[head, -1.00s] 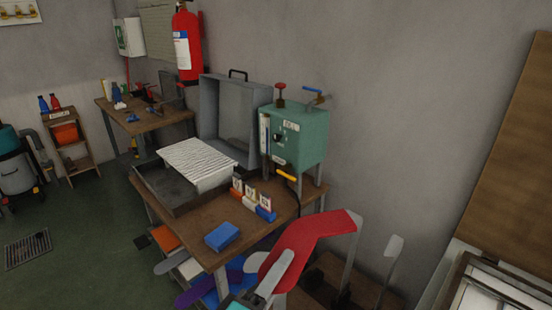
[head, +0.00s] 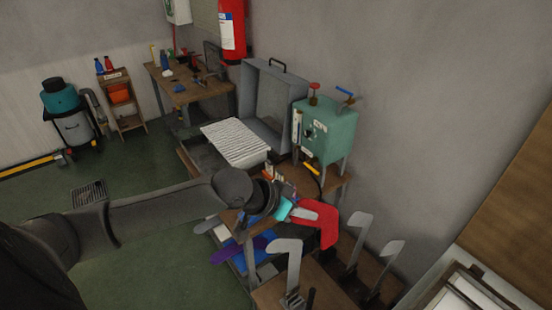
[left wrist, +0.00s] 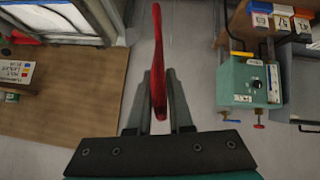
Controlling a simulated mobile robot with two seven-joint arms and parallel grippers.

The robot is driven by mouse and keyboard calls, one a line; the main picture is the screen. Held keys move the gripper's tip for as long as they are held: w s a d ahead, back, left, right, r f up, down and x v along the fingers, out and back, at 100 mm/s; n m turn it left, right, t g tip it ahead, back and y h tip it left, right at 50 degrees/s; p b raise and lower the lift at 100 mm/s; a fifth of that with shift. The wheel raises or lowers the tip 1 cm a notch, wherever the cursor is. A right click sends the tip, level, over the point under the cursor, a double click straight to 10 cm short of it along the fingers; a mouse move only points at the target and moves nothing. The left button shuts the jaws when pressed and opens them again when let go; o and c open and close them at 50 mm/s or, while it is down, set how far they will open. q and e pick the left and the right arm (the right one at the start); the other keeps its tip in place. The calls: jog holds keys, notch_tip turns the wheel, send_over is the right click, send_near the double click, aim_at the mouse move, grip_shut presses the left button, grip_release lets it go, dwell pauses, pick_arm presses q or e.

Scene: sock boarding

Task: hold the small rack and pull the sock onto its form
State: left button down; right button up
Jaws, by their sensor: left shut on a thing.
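A red sock (head: 326,223) is held by my left gripper (head: 305,212), which comes in from the left above the small rack. The left wrist view shows the sock edge-on (left wrist: 157,50) between the two grey fingers of the same gripper (left wrist: 159,85), shut on it. The small rack has a wooden base (head: 268,292) and upright grey forms: a near one (head: 292,262), a middle one (head: 358,228) and a right one (head: 388,255). All three forms look bare. The sock is above and between the near and middle forms; I cannot tell whether it touches either. My right gripper is out of view.
Behind the sock is a bench with a green machine (head: 328,133), a grey open case (head: 262,100) and a white ribbed sheet (head: 236,143). My left arm hides part of the bench. A white-framed window or tray (head: 462,295) is at lower right.

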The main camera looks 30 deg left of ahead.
pick_arm(q)
jog(key=w+a+r+m+y+p, duration=0.15)
jog(key=a+r, duration=0.25)
jog(key=a, duration=0.4)
jog(key=shift+h, duration=0.25)
notch_tip(320, 180, down, 5)
jog(key=b, duration=0.5)
jog(key=shift+a+r, duration=0.15)
jog(key=shift+r, duration=0.05)
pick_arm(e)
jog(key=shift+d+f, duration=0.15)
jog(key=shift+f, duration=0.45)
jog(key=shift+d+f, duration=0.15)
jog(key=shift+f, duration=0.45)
